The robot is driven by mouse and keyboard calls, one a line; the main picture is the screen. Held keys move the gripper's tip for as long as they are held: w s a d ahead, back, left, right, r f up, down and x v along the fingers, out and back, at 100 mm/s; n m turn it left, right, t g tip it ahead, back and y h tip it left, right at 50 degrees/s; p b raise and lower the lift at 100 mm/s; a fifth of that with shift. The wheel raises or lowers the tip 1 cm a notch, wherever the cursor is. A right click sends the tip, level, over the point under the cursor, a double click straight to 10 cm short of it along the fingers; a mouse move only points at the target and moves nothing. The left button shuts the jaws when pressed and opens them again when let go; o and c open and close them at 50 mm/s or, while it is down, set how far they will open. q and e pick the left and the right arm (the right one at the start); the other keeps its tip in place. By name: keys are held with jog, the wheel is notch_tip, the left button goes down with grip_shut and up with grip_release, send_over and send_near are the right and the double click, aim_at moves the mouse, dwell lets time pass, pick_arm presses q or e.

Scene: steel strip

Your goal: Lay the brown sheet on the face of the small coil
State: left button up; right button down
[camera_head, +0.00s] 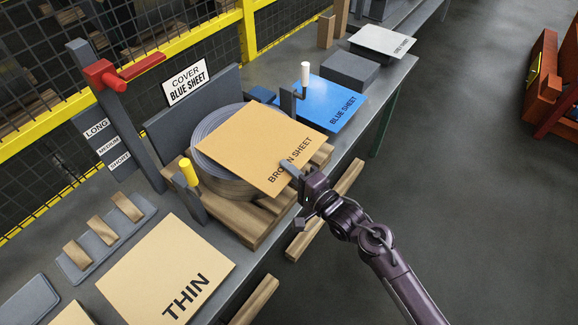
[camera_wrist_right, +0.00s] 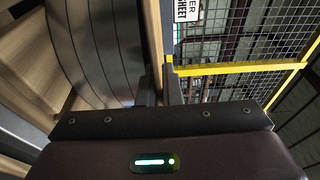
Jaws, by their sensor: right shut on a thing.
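The brown sheet (camera_head: 252,142) is a flat tan square with "BROWN SHEET" printed along its near right edge. It lies over the upper face of a grey steel coil (camera_head: 207,140), hiding most of that face. The coil rests on a wooden pallet (camera_head: 252,225). My right gripper (camera_head: 289,168) is shut on the sheet's near right edge. In the right wrist view, the gripper (camera_wrist_right: 160,90) holds the sheet (camera_wrist_right: 154,35) edge-on beside the coil's banded side (camera_wrist_right: 95,50). I cannot tell whether sheet and coil touch. My left gripper is not in view.
A blue sheet (camera_head: 328,103) lies right of the coil, near a white-knobbed post (camera_head: 305,76). A yellow-knobbed post (camera_head: 190,175) stands by the pallet. A "COVER BLUE SHEET" sign (camera_head: 187,82) stands behind. A sheet marked "THIN" (camera_head: 165,265) lies at front left.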

jog(key=shift+f, duration=0.3)
jog(key=shift+f+b, duration=0.3)
jog(key=shift+f, duration=0.1)
dwell(0.3)
jog(key=c, duration=1.5)
grip_release()
jog(key=b+v, duration=0.1)
jog(key=v, duration=0.7)
jog(key=shift+w+a, duration=0.1)
